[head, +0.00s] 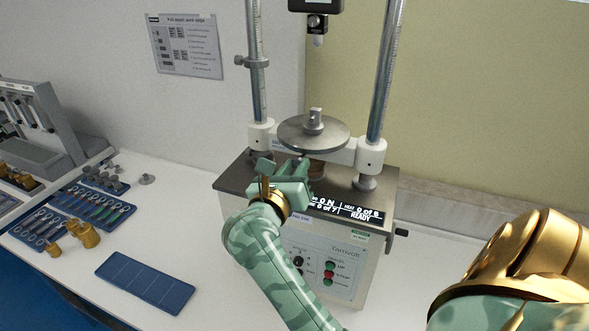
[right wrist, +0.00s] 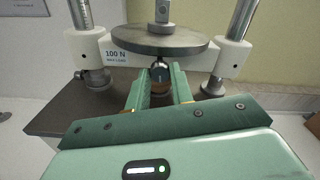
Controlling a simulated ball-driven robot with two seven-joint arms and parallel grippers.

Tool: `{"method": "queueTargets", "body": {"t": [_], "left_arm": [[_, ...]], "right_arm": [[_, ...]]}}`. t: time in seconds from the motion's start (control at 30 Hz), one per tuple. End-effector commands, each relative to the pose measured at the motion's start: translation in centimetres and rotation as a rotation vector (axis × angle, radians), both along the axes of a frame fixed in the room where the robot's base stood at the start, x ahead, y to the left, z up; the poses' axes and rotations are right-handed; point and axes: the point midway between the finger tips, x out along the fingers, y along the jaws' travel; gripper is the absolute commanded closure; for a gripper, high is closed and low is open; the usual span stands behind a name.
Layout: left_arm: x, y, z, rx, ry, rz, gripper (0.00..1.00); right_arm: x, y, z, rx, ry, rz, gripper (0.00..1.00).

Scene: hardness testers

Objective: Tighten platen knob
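The platen knob (right wrist: 160,73) is a small dark, round part under the round steel platen (right wrist: 159,37), in line with the gap between my right fingertips in the right wrist view. My right gripper (right wrist: 160,84) is open, with one green finger on each side of the knob; whether either touches it I cannot tell. In the head view my right gripper (head: 281,168) is over the tester's front top edge, left of the brown post below the platen (head: 313,133). The knob is hard to make out there. My left gripper is not in view.
The tester (head: 330,262) has two steel columns (head: 386,75), a lit display (head: 345,208), front buttons and a side crank (head: 401,232). Left on the white bench are a blue mat (head: 145,281), a wrench tray (head: 92,212) and brass weights (head: 86,235).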

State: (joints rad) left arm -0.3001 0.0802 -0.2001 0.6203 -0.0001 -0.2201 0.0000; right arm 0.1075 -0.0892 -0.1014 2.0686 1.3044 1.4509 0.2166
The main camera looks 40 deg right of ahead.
Motion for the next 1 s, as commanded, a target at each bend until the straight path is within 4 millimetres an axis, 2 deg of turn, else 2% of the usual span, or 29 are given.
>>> {"method": "queueTargets", "body": {"t": [0.03,0.07,0.6,0.77,0.87,1.0], "left_arm": [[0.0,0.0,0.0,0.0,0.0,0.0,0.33],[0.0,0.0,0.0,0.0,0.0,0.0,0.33],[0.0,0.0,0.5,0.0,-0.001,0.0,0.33],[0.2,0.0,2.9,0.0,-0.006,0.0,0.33],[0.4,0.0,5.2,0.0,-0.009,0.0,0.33],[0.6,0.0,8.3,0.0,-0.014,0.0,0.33]], "right_arm": [[0.0,0.0,0.1,-0.002,-0.002,0.0,0.64],[0.0,0.0,0.1,-0.002,-0.002,0.0,0.56],[0.0,0.0,0.2,-0.014,0.024,-0.001,0.56],[-0.1,0.0,0.7,-0.092,0.175,-0.001,0.56],[0.0,0.0,1.0,-0.18,0.347,0.0,0.56],[0.0,0.0,1.1,-0.345,0.664,0.0,0.56]]}}
